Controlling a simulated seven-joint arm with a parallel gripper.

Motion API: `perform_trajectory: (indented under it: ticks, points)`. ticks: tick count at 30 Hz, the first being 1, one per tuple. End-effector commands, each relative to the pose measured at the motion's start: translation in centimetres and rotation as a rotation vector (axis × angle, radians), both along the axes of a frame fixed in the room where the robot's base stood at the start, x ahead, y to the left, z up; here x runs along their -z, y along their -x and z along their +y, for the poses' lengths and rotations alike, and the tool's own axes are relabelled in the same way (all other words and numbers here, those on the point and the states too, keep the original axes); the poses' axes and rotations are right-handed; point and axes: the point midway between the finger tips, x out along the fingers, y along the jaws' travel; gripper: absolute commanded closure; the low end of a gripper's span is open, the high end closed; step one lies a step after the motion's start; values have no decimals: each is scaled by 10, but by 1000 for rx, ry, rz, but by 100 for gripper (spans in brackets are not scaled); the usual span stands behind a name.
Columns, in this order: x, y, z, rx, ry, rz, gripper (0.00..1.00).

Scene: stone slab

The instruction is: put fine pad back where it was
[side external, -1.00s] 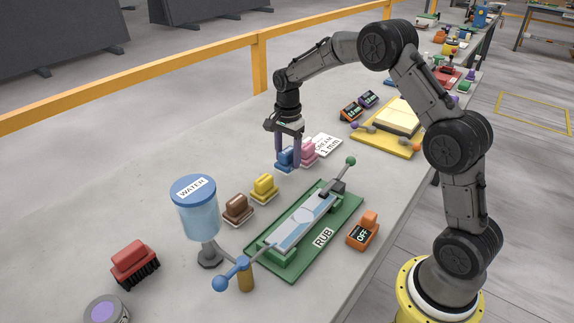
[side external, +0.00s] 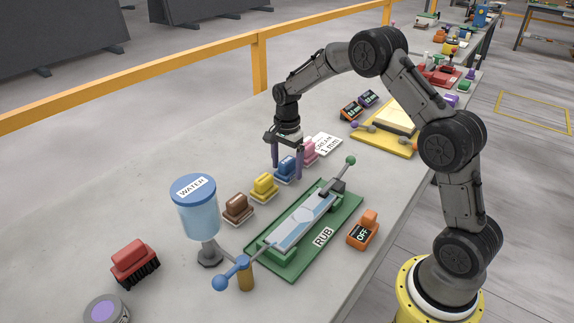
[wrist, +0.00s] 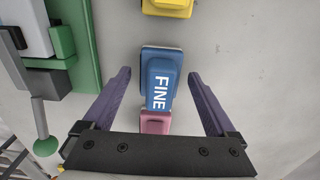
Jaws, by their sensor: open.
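The fine pad is the blue block marked FINE (wrist: 160,80). It also shows in the side view (side external: 286,166), where it stands in the row of pads between the yellow and pink ones, on a pale base. My gripper (side external: 287,174) is lowered over it with the fingers apart. In the wrist view the open fingers (wrist: 159,80) are on either side of the pad, with a gap on each side. The pad's underside is hidden.
A pink pad (side external: 310,151) is close on one side and a yellow pad (side external: 264,185) on the other. A brown pad (side external: 238,207) follows. The green RUB station (side external: 345,215) lies in front. The slab behind the row is clear.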

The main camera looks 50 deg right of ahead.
Motion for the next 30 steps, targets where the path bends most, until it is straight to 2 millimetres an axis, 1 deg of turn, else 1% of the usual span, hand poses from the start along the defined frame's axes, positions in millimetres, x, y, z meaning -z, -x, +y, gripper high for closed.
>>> perform_trajectory:
  ticks: [5, 8, 11, 18, 21, 25, 30]
  points:
    - [-2, 0, 0, 0, 0, -1, 8]
    - [-10, -1, 0, 0, 1, -4, 8]
    - [-25, -1, 0, 0, 1, -5, 8]
    - [-75, -1, 0, 0, 1, -6, 8]
    - [-93, -1, 0, 0, 1, -5, 8]
    - [-111, 0, 0, 0, 1, -3, 8]
    - [-122, 0, 0, 0, 0, -1, 8]
